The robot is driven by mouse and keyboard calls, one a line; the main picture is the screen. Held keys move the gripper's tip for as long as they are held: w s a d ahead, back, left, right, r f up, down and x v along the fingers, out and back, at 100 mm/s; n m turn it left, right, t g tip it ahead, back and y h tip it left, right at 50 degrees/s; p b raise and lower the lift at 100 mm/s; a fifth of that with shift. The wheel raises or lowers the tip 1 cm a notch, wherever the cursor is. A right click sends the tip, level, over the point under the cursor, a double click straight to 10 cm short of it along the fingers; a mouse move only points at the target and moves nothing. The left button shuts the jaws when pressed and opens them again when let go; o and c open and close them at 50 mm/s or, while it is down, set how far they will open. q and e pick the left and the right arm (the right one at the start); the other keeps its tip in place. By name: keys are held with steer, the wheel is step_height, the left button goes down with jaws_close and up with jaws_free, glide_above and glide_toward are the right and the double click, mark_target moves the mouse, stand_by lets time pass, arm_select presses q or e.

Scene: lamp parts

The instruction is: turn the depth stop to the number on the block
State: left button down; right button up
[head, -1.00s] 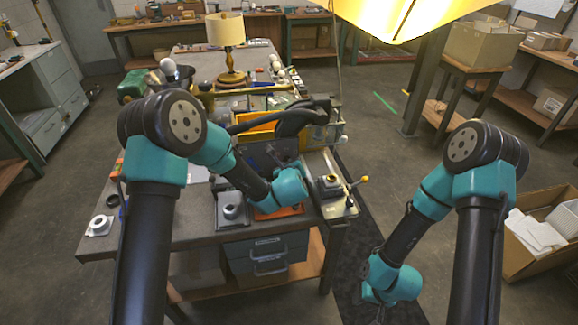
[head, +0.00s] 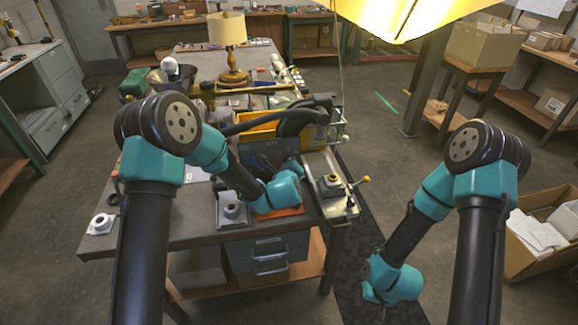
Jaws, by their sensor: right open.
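A pale metal plate (head: 321,166) lies along the right end of the bench. On it stands a small dark fixture with a yellowish round top (head: 331,180) and a lever ending in a yellow knob (head: 365,179); it looks like the depth stop. A grey block with a round raised centre (head: 232,210) sits left of it on the bench. No number is readable. My left wrist is just right of the grey block, and its gripper is hidden. My right gripper (head: 372,294) is low, off the bench's right side, open and away from the fixture.
An orange tray edge (head: 280,212) shows under my left wrist. A white round-topped part (head: 101,224) sits at the bench's left corner. A lamp with a cream shade (head: 227,30) stands further back. A cardboard box (head: 540,245) is at the right.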

arm_select(q)
steer(key=c, duration=1.2)
jaws_free()
steer(key=shift+w, duration=0.2)
steer(key=shift+o, duration=0.4)
steer(key=shift+d, duration=0.1)
steer(key=shift+s, duration=0.1)
steer(key=v, duration=1.7)
steer(key=shift+s, duration=0.2)
